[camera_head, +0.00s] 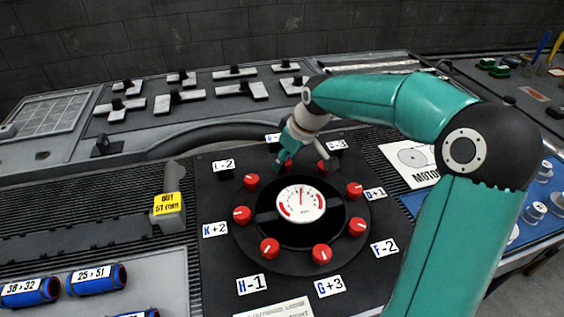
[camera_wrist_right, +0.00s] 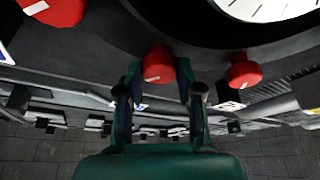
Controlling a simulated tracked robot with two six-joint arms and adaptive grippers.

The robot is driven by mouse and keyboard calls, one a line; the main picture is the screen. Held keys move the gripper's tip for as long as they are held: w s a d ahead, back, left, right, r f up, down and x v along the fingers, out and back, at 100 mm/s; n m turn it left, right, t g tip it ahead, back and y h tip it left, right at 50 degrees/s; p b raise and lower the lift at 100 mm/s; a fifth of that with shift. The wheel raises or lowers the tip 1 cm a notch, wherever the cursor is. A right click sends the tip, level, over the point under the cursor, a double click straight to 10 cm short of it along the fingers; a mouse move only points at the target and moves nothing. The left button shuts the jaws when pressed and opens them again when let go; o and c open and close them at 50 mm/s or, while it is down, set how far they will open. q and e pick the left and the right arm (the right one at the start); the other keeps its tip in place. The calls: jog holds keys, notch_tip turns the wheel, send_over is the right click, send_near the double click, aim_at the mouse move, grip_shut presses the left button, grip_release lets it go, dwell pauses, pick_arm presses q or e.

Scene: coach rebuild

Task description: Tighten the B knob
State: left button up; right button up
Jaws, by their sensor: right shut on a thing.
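A ring of red knobs surrounds a round white gauge (camera_head: 301,204) on a black panel. My right gripper (camera_head: 286,162) reaches down to the red knob at the back of the ring. In the right wrist view its fingers stand on both sides of that knob (camera_wrist_right: 158,66) and are shut on it. A white label (camera_head: 272,138) behind this knob is partly covered by my arm, so its letter is not clear. The gripper mostly hides the knob in the head view. The knob's white mark shows in the wrist view. My left gripper is not in view.
Neighbouring red knobs (camera_head: 251,181) stand close on both sides. A yellow-tagged block (camera_head: 168,205) is to the left, and blue cylinders (camera_head: 97,279) lie at the lower left. A thick dark hose (camera_head: 215,135) curves behind the panel.

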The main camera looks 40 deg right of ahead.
jog(key=m+h, duration=0.1)
jog(key=m, duration=0.1)
jog(key=shift+m+b, duration=0.4)
jog(key=m+b, duration=0.1)
jog(key=m+h, duration=0.1)
jog(key=m, duration=0.1)
jog(key=shift+w+a+f+m+g+h+b, duration=0.1)
jog(key=shift+a+m+g+h+b, duration=0.05)
jog(key=shift+m+g+h+b, duration=0.2)
jog(key=shift+a+m+g+h+b, duration=0.1)
jog(key=shift+m+g+h+b, duration=0.3)
jog(key=shift+m, duration=0.75)
jog(key=shift+m+g+h+b, duration=0.15)
jog(key=shift+m+b, duration=0.35)
jog(key=shift+m, duration=0.6)
jog(key=o, duration=1.1)
jog(key=shift+a, duration=0.1)
jog(key=shift+o, duration=0.2)
jog(key=shift+r, duration=0.2)
